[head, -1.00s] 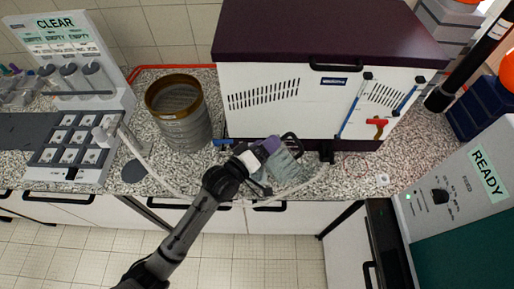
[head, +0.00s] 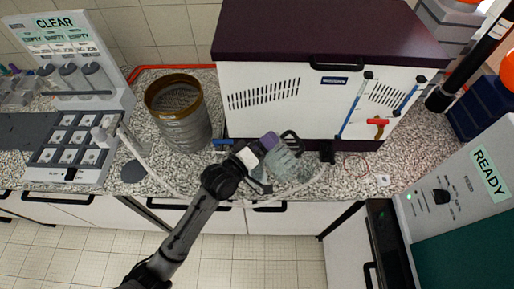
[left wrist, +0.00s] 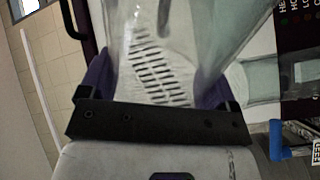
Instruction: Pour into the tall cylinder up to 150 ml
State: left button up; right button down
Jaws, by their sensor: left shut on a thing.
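A clear, pale glass vessel (head: 287,164) is held in my left gripper (head: 267,145), just in front of the white cabinet. The purple fingers are shut on it, and it appears tilted. In the left wrist view the clear vessel (left wrist: 150,45) fills the space between the fingers, and slots show through its wall. A second pale clear part (left wrist: 258,80) shows to its right; I cannot tell whether it belongs to the same vessel. I cannot pick out the tall cylinder, its marks or any liquid level. My right gripper is not in view.
The white cabinet (head: 270,125) with a dark top stands behind the vessel. A brass-rimmed sieve stack (head: 185,130) is left on the speckled counter (head: 350,185). A control panel (head: 75,145) stands far left, and a READY machine (head: 450,185) right.

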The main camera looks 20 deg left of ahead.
pick_arm(q)
jog(key=shift+a+r+n, duration=0.15)
jog(key=shift+n, duration=0.35)
dwell(0.4)
jog(key=shift+w+a+n+b, duration=0.15)
jog(key=shift+n+b, duration=0.2)
jog(key=shift+n, duration=0.05)
dwell(0.7)
jog(key=shift+a, duration=0.15)
dwell(0.5)
jog(key=shift+w+a+r+n+p, duration=0.1)
jog(key=shift+a+n+p, duration=0.05)
jog(key=shift+n+p, duration=0.3)
jog(key=shift+w+a+n+p, duration=0.1)
jog(key=shift+a+n+p, duration=0.1)
jog(key=shift+n+p, duration=0.1)
dwell(0.7)
jog(key=shift+a+n, duration=0.1)
jog(key=shift+n, duration=0.15)
dwell(0.7)
